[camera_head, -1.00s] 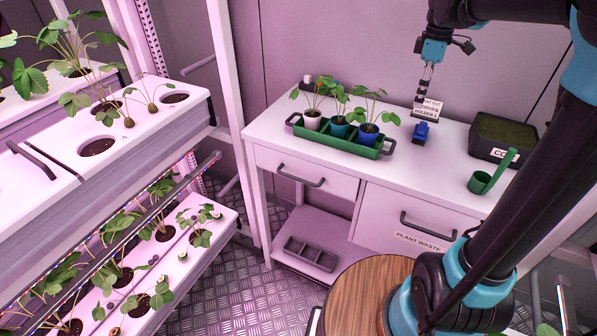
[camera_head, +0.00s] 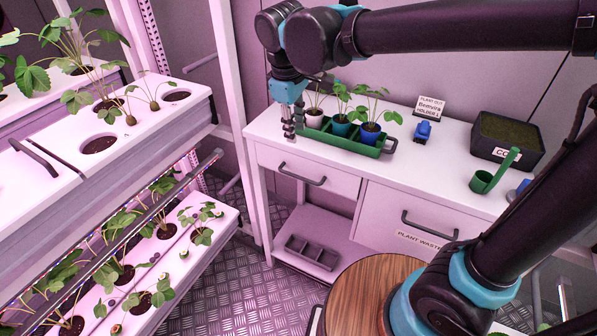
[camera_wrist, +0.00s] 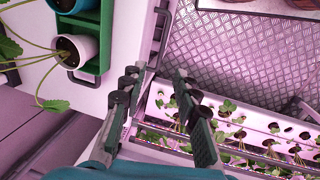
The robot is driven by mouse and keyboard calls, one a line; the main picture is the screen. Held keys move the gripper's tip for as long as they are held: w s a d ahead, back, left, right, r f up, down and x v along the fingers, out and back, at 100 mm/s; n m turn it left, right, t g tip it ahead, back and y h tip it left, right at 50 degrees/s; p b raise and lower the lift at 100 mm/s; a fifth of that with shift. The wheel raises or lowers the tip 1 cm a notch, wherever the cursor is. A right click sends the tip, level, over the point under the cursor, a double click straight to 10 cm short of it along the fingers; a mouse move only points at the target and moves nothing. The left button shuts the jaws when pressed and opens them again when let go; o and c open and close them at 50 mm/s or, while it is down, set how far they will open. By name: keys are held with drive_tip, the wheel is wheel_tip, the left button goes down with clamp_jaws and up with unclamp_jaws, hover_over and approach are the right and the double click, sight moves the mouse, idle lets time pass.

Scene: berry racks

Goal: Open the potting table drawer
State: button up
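The potting table (camera_head: 262,130) is white and stands against the back wall. Its drawer (camera_head: 333,184) is at the upper left of the table front and looks closed, with a dark bar handle (camera_head: 302,176). A second front panel to its right, labelled PLANT WASTE (camera_head: 420,213), also has a bar handle and looks closed. My gripper (camera_head: 290,122) is over the left end of the tabletop, above and behind the drawer handle and apart from it. In the wrist view my gripper (camera_wrist: 157,88) has its fingers spread with nothing between them.
A green tray (camera_head: 340,139) with several potted plants stands just right of my gripper; it shows in the wrist view (camera_wrist: 98,48). A sign (camera_head: 430,107), a blue item (camera_head: 423,131), a black crate (camera_head: 505,155) and a green scoop (camera_head: 483,182) stand farther right. Plant racks (camera_head: 45,190) are at left.

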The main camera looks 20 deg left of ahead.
approach(299, 176)
drive_tip(key=f, duration=0.2)
drive_tip(key=w+f, duration=0.1)
drive_tip(key=f, duration=0.4)
drive_tip(key=shift+w+d+f, duration=0.1)
drive_tip(key=shift+w+f, duration=0.05)
drive_tip(key=shift+f, duration=0.15)
drive_tip(key=shift+c, duration=0.6)
clamp_jaws()
